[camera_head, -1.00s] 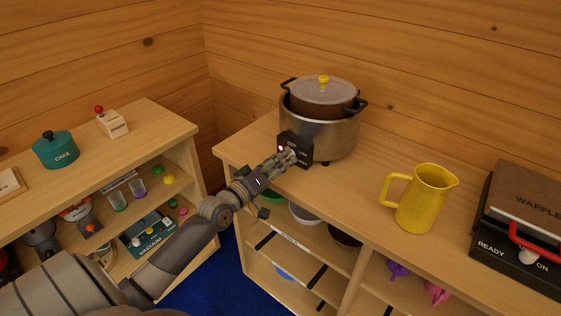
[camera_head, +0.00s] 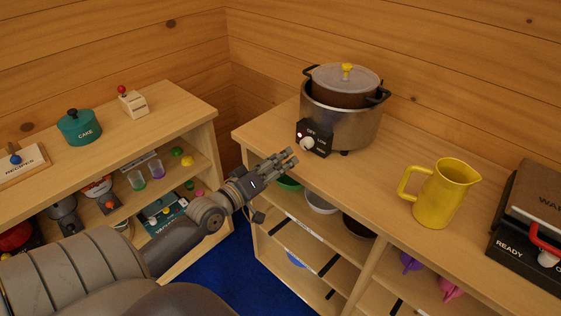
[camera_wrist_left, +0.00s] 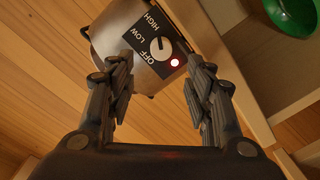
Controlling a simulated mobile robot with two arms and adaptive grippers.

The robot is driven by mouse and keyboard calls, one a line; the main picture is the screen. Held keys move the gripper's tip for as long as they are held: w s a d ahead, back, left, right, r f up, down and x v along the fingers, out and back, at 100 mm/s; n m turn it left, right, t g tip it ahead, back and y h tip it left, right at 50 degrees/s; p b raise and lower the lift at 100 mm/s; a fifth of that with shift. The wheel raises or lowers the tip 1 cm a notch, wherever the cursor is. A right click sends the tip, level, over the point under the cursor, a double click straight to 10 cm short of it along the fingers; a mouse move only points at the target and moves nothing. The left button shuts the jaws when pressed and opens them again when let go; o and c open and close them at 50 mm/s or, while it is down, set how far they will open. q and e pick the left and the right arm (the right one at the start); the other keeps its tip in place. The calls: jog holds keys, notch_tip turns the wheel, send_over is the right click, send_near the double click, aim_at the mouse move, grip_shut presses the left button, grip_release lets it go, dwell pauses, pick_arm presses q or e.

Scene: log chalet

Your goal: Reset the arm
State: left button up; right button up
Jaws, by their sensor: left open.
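My left gripper (camera_head: 284,161) is open and empty in the head view, over the front edge of the right-hand counter. It is apart from the cooker (camera_head: 345,124), a metal pot with a grey lid and yellow knob. In the left wrist view the gripper's two fingers (camera_wrist_left: 160,95) stand apart with nothing between them. Beyond them is the cooker's black control panel (camera_wrist_left: 148,44) with a white dial (camera_wrist_left: 160,48), the words OFF, LOW, HIGH, and a lit red light. My right gripper is not in view.
A yellow pitcher (camera_head: 443,194) and a waffle maker (camera_head: 530,235) stand on the counter to the right. Bowls, including a green one (camera_wrist_left: 290,16), sit on the shelf below. Blue floor lies between the units.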

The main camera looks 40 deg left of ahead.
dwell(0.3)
pick_arm(q)
jog(key=s+d+f+m+g+h, duration=0.2)
jog(key=s+d+f+m+g, duration=0.6)
jog(key=d+f, duration=0.45)
jog(key=s+d+f+m+g+y, duration=0.1)
jog(key=s+d+f+g, duration=0.15)
jog(key=s, duration=0.55)
jog(key=s+d+f+m+g+y, duration=0.1)
jog(key=s+d+m+g+y, duration=0.15)
jog(key=s, duration=0.55)
notch_tip(320, 180, down, 25)
jog(key=s+g, duration=0.2)
jog(key=s+a+f+g, duration=0.1)
jog(key=s+a+f, duration=0.1)
jog(key=s+f, duration=1.5)
jog(key=shift+s+a+f+g, duration=0.2)
jog(key=shift+a+f+g, duration=0.1)
jog(key=shift+a, duration=0.1)
